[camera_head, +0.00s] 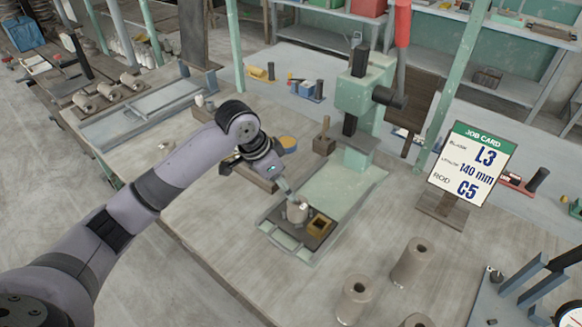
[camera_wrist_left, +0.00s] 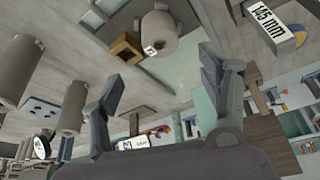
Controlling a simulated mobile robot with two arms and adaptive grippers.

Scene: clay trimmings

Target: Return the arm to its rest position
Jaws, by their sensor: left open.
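My left gripper (camera_head: 284,188) hangs just above and behind a short clay piece (camera_head: 298,210) in the head view. In the left wrist view the fingers of my left gripper (camera_wrist_left: 158,78) are spread apart with nothing between them. The clay piece (camera_wrist_left: 160,34) stands beyond the fingertips and carries a small white tag. It sits in a dark tray (camera_head: 283,215) beside a hollow square wooden block (camera_head: 319,226). My left arm reaches out over the bench from the lower left. My right gripper is in neither view.
A green press (camera_head: 362,95) stands behind the tray. A job card (camera_head: 468,162) reads L3, 140 mm, C5. Tall hollow clay cylinders (camera_head: 412,263) stand at the front right. A marked "145 mm" block (camera_wrist_left: 268,27) shows in the wrist view. The bench (camera_head: 190,215) beside my arm is bare.

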